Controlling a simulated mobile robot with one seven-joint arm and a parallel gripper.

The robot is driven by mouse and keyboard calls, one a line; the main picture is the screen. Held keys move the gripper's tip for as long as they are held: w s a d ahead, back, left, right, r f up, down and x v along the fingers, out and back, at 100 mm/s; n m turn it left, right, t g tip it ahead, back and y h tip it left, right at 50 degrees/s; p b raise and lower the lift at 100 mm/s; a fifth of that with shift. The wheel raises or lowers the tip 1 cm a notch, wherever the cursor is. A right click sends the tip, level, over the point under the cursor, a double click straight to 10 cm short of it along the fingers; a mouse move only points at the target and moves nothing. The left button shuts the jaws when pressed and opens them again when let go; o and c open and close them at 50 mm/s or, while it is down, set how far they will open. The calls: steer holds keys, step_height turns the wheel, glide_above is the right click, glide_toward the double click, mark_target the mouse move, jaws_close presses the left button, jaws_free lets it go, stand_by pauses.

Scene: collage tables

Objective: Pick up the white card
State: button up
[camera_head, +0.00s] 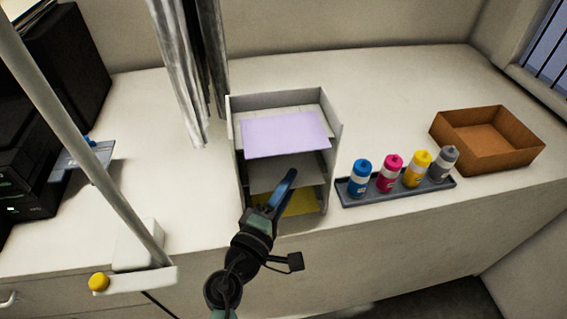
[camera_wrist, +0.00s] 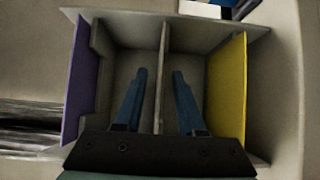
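A grey shelf unit (camera_head: 240,150) stands on the counter, with a lavender card (camera_head: 285,135) sticking out of its upper level and a yellow card (camera_head: 300,203) low down. A greyish-white flat surface (camera_head: 290,170) shows between them; I cannot tell whether it is the white card or a bare shelf. My gripper (camera_head: 286,180) is at the front of the unit. In the wrist view my gripper (camera_wrist: 160,76) has its blue fingers apart, on either side of a thin pale edge (camera_wrist: 162,45). The lavender card (camera_wrist: 80,80) is left of them, the yellow card (camera_wrist: 231,85) right.
A dark tray (camera_head: 350,198) with blue, magenta, yellow and grey bottles is right of the unit. A brown open box (camera_head: 510,158) is farther right. Grey curtains (camera_head: 190,70) hang behind left. Black equipment (camera_head: 70,70) stands at the left.

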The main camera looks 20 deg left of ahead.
steer(key=shift+w, duration=1.05)
jaws_close()
